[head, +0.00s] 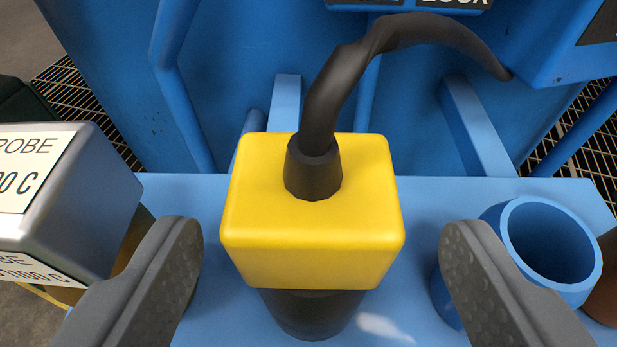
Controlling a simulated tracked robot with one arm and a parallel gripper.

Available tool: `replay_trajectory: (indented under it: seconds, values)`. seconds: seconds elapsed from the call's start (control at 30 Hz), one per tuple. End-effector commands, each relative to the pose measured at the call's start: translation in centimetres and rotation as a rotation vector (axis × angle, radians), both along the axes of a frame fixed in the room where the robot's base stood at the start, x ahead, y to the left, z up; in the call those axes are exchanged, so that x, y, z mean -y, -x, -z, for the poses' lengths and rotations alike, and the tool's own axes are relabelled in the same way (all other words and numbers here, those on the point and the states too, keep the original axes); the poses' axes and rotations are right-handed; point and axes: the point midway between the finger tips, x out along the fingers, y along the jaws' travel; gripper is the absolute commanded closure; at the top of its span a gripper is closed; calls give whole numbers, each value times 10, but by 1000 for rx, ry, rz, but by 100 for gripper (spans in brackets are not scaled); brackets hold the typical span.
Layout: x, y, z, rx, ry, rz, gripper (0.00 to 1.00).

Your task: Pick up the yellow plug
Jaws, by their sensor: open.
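The yellow plug (312,240) is a block with a black cable (345,75) rising from its top through a black collar. It sits upright on a dark round base (312,312) on the blue shelf, in the middle of the head view. My gripper (325,255) is open, with one grey finger to the left of the plug and one to the right. Both fingers are apart from the plug, with a gap on each side. The cable arches back and to the right towards a blue housing.
A grey box (75,205) labelled as a probe stands close by my left finger. An empty blue cup (550,245) is by my right finger, with a brown object (606,280) beside it. Blue panels and struts (478,130) rise behind the shelf (415,200).

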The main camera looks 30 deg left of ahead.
Motion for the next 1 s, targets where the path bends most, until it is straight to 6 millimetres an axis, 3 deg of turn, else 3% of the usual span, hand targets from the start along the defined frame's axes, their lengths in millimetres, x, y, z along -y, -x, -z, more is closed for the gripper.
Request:
replay_trajectory:
  seconds: [0.5, 0.8, 0.83, 1.0]
  values:
    - [-26, -37, 18, -1, -1, 3, 33]
    - [-27, -40, 17, 0, 0, 1, 33]
    - [-27, -40, 17, 0, 0, 1, 36]
    - [-27, -40, 18, 0, 1, 2, 82]
